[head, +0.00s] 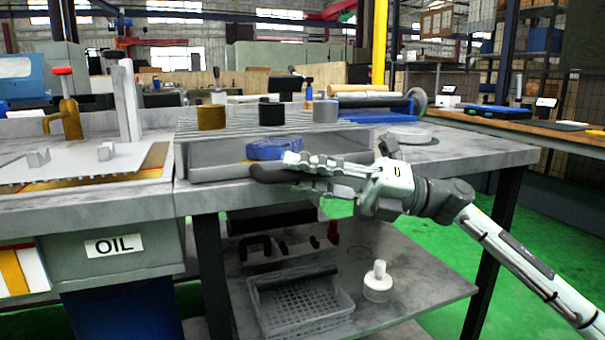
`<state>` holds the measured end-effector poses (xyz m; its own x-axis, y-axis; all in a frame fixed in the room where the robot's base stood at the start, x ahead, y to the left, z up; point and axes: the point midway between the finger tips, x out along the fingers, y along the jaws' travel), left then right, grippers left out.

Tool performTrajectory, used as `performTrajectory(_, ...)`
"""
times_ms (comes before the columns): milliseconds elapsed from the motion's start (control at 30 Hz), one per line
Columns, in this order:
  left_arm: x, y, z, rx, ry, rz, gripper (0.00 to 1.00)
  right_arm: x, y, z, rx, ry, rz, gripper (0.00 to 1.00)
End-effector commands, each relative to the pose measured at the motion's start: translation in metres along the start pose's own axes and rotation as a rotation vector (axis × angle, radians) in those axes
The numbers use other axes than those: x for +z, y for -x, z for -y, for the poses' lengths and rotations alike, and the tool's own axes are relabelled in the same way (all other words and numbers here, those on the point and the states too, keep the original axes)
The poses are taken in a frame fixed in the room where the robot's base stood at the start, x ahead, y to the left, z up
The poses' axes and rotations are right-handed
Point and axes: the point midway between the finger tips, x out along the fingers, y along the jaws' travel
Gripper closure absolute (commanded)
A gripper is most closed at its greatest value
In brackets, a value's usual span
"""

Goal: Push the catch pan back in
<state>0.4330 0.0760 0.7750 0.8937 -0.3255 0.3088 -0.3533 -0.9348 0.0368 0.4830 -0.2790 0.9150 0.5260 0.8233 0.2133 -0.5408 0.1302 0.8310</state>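The catch pan appears to be the shallow grey pan (217,173) under the ribbed top on the grey bench, open toward me. A blue item (276,149), perhaps a folded cloth, shows in the opening just behind my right gripper. My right gripper (268,170) comes in from the right, its fingers pointing left and lying across the pan's front edge. The fingers hide the middle of that edge. Whether they touch or grip it cannot be told. My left gripper is not in view.
Gold, black and grey cylinders stand on the ribbed top (240,124). A grey disc (409,136) lies on the bench to the right. A lower shelf holds a mesh basket (300,308) and a white bottle (378,283). Green floor is clear at right.

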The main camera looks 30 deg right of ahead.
Motion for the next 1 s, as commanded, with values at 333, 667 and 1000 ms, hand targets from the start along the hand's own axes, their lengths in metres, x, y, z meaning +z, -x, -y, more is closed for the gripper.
performTrajectory(333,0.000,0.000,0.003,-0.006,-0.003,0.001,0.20,-0.001,0.000,0.001,-0.001,-0.001,-0.001,0.62)
performTrajectory(667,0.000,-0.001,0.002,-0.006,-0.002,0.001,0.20,-0.001,0.029,0.002,-0.002,-0.004,0.002,0.62)
performTrajectory(1000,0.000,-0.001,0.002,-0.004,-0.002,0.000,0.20,0.000,0.074,0.000,0.000,-0.001,0.001,0.62)
